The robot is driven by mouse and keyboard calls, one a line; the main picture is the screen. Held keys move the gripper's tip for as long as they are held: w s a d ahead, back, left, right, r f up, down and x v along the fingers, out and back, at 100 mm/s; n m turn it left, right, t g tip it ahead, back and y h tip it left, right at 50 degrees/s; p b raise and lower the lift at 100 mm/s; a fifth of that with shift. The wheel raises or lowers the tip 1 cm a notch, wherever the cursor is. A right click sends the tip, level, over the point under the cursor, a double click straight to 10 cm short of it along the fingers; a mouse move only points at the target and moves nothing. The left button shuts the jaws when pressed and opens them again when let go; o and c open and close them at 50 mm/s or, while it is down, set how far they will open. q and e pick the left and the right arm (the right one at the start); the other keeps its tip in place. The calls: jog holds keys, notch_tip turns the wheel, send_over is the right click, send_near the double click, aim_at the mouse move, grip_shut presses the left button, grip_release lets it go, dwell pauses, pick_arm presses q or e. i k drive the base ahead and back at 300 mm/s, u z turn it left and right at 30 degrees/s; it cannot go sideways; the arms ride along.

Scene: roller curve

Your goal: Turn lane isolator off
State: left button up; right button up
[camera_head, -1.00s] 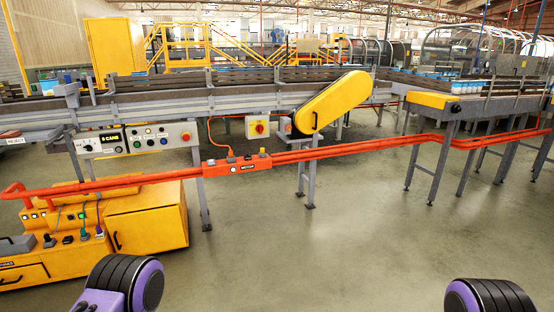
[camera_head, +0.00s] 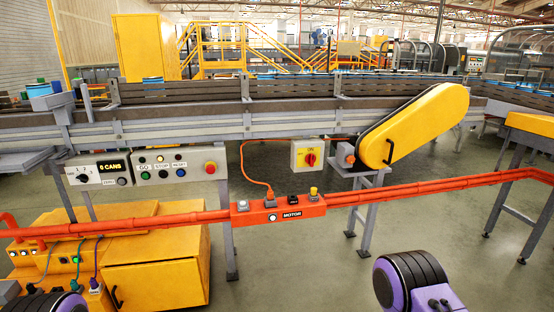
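The lane isolator appears to be the small yellow box (camera_head: 301,150) with a red rotary knob (camera_head: 311,159), mounted under the conveyor just left of the big yellow drive cover. An orange cable runs from it down to the red rail. The knob's position is too small to read. Nothing touches the box. A purple and black part of my arm shows at the bottom right, and another at the bottom left edge. Neither of my grippers can be seen.
A red rail (camera_head: 410,191) with a motor switch box (camera_head: 278,210) crosses in front of the conveyor (camera_head: 220,130). A control panel (camera_head: 155,168) with buttons hangs at the left above yellow cabinets (camera_head: 155,270). The yellow drive cover (camera_head: 415,125) is right of the isolator. Floor is clear at the lower centre.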

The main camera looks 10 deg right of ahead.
aim_at(310, 158)
jog(key=z, duration=0.65)
jog(key=i, duration=1.75)
jog(key=z, duration=0.9)
